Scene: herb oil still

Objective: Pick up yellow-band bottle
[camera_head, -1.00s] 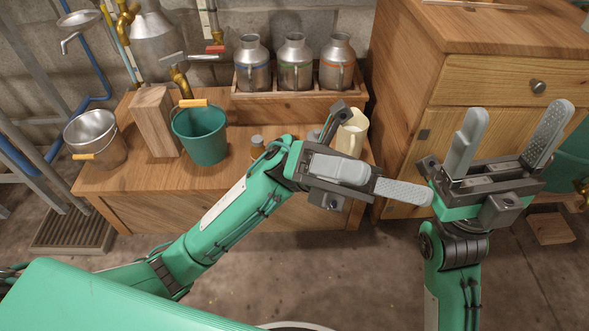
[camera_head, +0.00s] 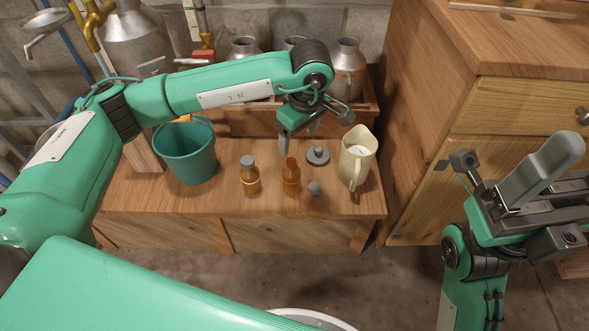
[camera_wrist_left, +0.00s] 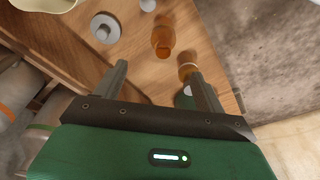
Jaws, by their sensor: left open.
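Two amber bottles stand upright on the wooden bench. The left one (camera_head: 250,178) has a grey cap and a pale yellowish band low on its body; it also shows in the wrist view (camera_wrist_left: 187,64), partly hidden by my finger. The other bottle (camera_head: 291,178) is uncapped, with no clear band; it also shows in the wrist view (camera_wrist_left: 163,38). My left gripper (camera_head: 299,133) is open and empty, pointing down above and behind the bottles; its fingers show apart in the wrist view (camera_wrist_left: 161,88). My right gripper (camera_head: 572,175) is at the right edge, apart from the bench, one finger cut off.
A small grey cap (camera_head: 314,188) and a grey lidded disc (camera_head: 318,156) lie right of the bottles. A cream jug (camera_head: 357,162) stands at the right and a green bucket (camera_head: 188,155) at the left. Metal cans (camera_head: 348,70) stand behind. The bench front is clear.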

